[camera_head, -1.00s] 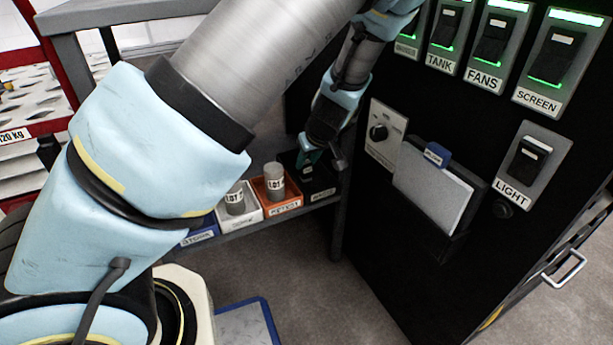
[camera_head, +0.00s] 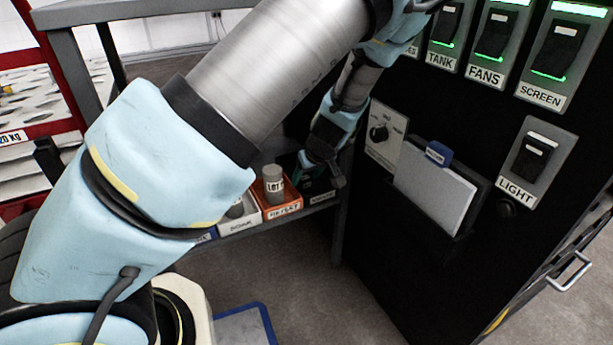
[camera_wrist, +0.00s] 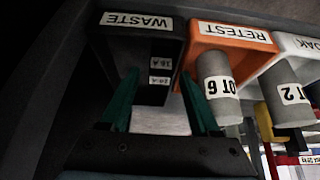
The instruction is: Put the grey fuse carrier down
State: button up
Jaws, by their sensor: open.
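My gripper (camera_head: 307,182) is at the black bin (camera_head: 322,196) at the right end of the shelf row. In the wrist view, the two teal fingers of my gripper (camera_wrist: 160,76) stand apart over this bin (camera_wrist: 125,47), which is marked WASTE. Between the fingertips is a dark piece with two small white labels (camera_wrist: 160,64), apparently reading 16 A. A plain grey patch shows below it. I cannot tell whether the piece or the patch is the grey fuse carrier, nor whether either touches a finger. In the head view my wrist hides the bin's inside.
The orange RETEST bin (camera_head: 284,211) with a grey LOT cylinder (camera_head: 273,184) stands just left of the black bin. A white bin (camera_head: 240,226) with another cylinder follows. A black panel with switches (camera_head: 532,157) and a clipboard holder (camera_head: 435,190) rises close on the right.

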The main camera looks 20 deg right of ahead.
jog(key=p+v, duration=0.5)
jog(key=v, duration=0.7)
jog(key=shift+r, duration=0.15)
